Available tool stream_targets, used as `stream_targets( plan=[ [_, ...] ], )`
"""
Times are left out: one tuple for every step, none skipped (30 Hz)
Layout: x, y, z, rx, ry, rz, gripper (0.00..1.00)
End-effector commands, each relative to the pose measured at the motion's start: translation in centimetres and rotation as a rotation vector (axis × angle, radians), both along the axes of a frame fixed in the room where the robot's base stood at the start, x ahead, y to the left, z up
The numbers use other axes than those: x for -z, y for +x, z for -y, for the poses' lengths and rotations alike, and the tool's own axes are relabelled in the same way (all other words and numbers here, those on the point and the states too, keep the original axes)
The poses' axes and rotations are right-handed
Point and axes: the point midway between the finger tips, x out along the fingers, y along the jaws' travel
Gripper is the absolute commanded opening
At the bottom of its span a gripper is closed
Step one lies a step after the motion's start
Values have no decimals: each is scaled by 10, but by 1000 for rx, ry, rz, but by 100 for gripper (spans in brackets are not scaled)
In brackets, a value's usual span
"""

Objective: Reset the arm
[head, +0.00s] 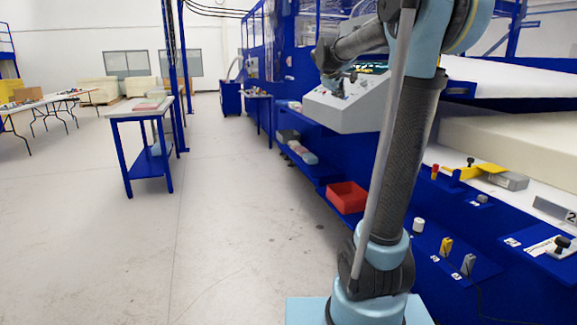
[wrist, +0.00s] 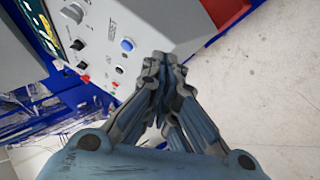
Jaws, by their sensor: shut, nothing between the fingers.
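My gripper is shut and empty; its fingertips (wrist: 162,62) meet in the middle of the wrist view. In the head view my gripper (head: 336,82) is small and partly overlapped by my arm, in front of the grey control panel (head: 345,108). In the wrist view the control panel (wrist: 150,20) fills the upper left, with a blue button (wrist: 127,45), a red button (wrist: 85,78) and several dark knobs. The fingertips appear close to the panel's edge; I cannot tell whether they touch it. My arm rises through the right half of the head view.
A red bin (head: 346,197) sits on the low blue shelf below the panel. A blue-legged work table (head: 148,112) stands at the left. White foam (head: 510,138) lies on the machine at the right. The grey floor (head: 230,230) in the middle is clear.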

Motion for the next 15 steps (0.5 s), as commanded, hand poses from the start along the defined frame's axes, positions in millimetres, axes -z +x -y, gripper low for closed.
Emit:
stream_targets(
  plan=[
    [8, -15, 4, 18, 22, -12, 0],
    [13, -25, 6, 32, 38, -19, 0],
    [21, -38, 9, 51, 62, -29, 0],
    [28, -50, 11, 67, 81, -39, 0],
    [35, -62, 14, 83, 100, -48, 0],
    [45, -78, 17, 106, 128, -62, 0],
    [53, -91, 18, 123, 149, -72, 0],
    [60, -103, 20, 140, 168, -83, 0],
    [71, -119, 21, 161, 196, -97, 0],
    [79, -131, 23, 177, 216, -107, 0],
    [87, -143, 23, 194, 236, -119, 0],
    [98, -159, 24, 215, 263, -133, 0],
    [107, -172, 25, 233, 282, -143, 0],
    [115, -184, 25, 248, 302, -154, 0],
    [126, -200, 26, 271, 327, -169, 0]
  ],
)
